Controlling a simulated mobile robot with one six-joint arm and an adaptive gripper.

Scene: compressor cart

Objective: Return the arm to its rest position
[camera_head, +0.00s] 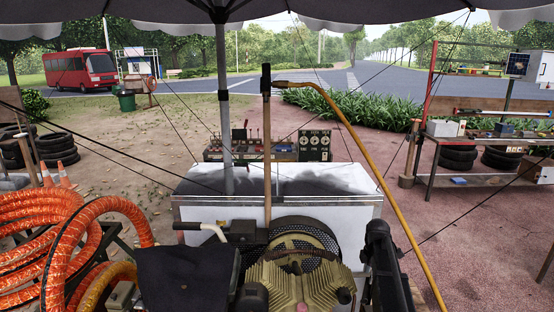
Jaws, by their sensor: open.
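My gripper cannot be made out in the head view, and no fingertips show. A dark upright part (385,265) stands at the lower right, beside the compressor; I cannot tell what it is. The compressor (300,275), with a finned tan body and a round guard, fills the bottom middle.
Orange coiled hose (50,225) crowds the left. A canopy pole (223,110) and thin cords cross the view. A workbench (480,180) stands right; paving between is clear.

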